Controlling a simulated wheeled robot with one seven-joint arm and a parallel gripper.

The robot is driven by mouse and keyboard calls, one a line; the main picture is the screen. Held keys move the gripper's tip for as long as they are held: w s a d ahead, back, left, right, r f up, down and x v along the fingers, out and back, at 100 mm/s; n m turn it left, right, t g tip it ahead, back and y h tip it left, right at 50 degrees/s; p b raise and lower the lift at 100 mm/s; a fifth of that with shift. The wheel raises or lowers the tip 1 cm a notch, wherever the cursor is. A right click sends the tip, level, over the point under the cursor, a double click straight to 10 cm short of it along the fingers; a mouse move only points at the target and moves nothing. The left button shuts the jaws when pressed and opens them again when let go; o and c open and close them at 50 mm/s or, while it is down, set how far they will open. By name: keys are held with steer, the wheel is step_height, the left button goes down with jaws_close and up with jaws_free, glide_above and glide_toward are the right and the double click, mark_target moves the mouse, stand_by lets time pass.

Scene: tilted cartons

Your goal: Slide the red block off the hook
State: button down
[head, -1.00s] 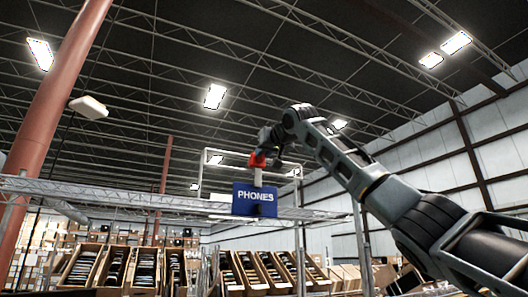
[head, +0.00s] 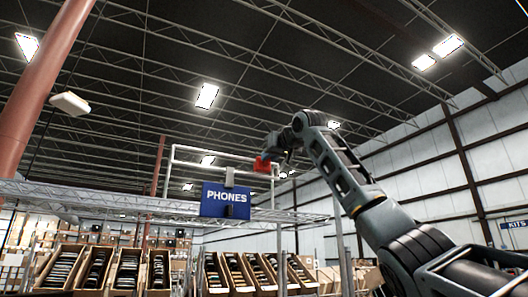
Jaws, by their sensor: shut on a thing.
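The red block (head: 262,165) is held at the end of my arm, to the right of and slightly above the grey hook (head: 229,176). A gap shows between the block and the hook in this view. The hook rises above the blue PHONES sign (head: 226,199). My gripper (head: 266,156) is shut on the red block, and its fingers are small and partly hidden by the block and the wrist.
A white pipe frame (head: 205,149) stands behind the block. A metal shelf beam (head: 120,200) runs across behind the sign. Tilted cartons (head: 128,270) with dark contents stand below. The space left of the hook looks free.

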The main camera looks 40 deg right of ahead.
steer(key=shift+d, duration=0.2)
steer(key=c, duration=1.1)
jaws_free()
steer(key=b+v, duration=0.3)
steer(key=v, duration=0.5)
